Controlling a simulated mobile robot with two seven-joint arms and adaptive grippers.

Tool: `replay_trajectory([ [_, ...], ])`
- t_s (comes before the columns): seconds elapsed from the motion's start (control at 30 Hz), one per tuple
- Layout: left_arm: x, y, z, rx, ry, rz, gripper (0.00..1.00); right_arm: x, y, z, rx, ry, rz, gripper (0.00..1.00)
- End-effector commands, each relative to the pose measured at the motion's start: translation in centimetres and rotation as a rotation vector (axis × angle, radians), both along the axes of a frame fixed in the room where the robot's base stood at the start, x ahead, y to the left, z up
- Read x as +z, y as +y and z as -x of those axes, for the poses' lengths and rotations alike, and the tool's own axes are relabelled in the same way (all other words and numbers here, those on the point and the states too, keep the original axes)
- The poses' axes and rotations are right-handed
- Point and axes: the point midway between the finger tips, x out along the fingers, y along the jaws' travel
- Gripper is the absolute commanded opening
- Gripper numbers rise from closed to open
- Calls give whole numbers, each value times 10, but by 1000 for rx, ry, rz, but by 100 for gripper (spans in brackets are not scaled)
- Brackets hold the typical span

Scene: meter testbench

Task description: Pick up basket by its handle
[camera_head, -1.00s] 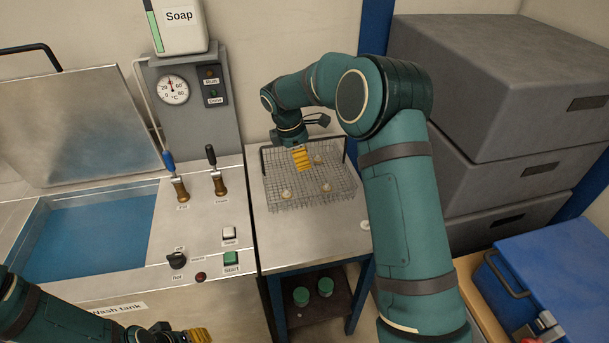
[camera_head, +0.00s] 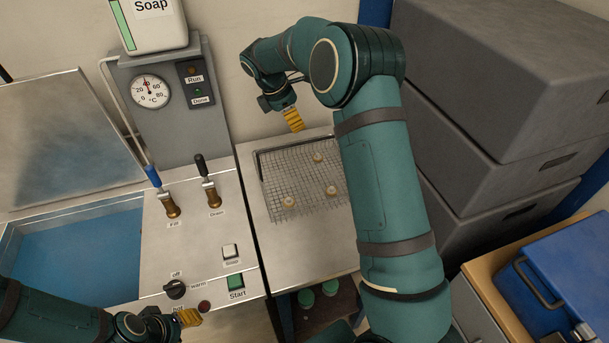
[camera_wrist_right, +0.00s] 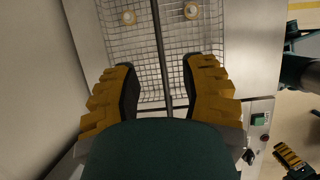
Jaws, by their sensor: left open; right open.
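The wire mesh basket (camera_head: 278,188) sits on the metal surface right of the wash tank, with several small round pale parts inside. It also shows in the right wrist view (camera_wrist_right: 205,42). My right gripper (camera_head: 292,120) is open above the basket's back edge, fingers pointing down. In the right wrist view, a dark bar, seemingly the basket handle (camera_wrist_right: 160,45), runs between the two open yellow fingers (camera_wrist_right: 162,85); whether they are level with it I cannot tell. My left gripper (camera_head: 190,318) is low at the front of the wash panel, away from the basket.
The wash tank (camera_head: 75,250) with blue liquid is at left, beside levers, a knob and a green Start button (camera_head: 236,281). Grey boxes (camera_head: 490,90) are stacked at right, near my right arm. A blue case (camera_head: 570,270) is at front right.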

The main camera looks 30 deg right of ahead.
Motion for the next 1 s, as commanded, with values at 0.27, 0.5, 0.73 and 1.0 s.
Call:
replay_trajectory([
  [0.27,-1,0,-1,0,-1,0,47,-39,-15,4,1,2,1,43],
  [0.5,0,0,0,0,-1,0,47,-56,-21,6,0,3,0,43],
  [0.73,3,0,0,0,-1,0,47,-85,-31,9,0,2,0,43],
  [1.0,3,0,0,0,-1,0,47,-92,-34,9,3,-1,1,43],
])
